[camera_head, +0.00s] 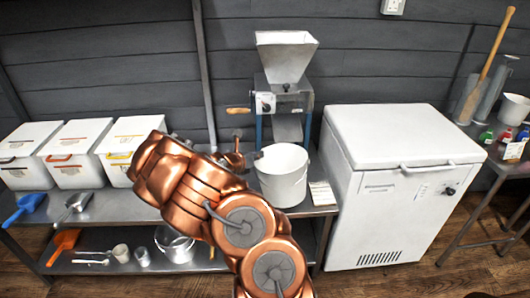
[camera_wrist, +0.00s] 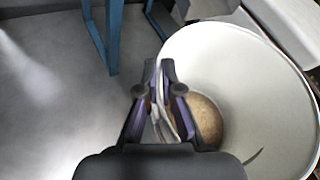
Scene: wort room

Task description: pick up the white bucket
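The white bucket (camera_head: 284,182) stands upright on the steel table, below the mill's outlet. In the wrist view the bucket (camera_wrist: 270,110) fills the right side, and brown grain shows at its bottom. My gripper (camera_wrist: 160,80) is at the bucket's left rim, with one finger on each side of the wall. The fingers are close together and look shut on the rim. In the head view my copper-coloured arm hides most of the gripper, and only a small dark part shows beside the rim.
A mill with a hopper (camera_head: 287,60) stands behind the bucket. A white chest freezer (camera_head: 395,200) is close on the right. Several lidded white bins (camera_head: 75,150) stand at the left. A blue scoop (camera_head: 24,208) and a metal scoop (camera_head: 72,206) lie in front of them.

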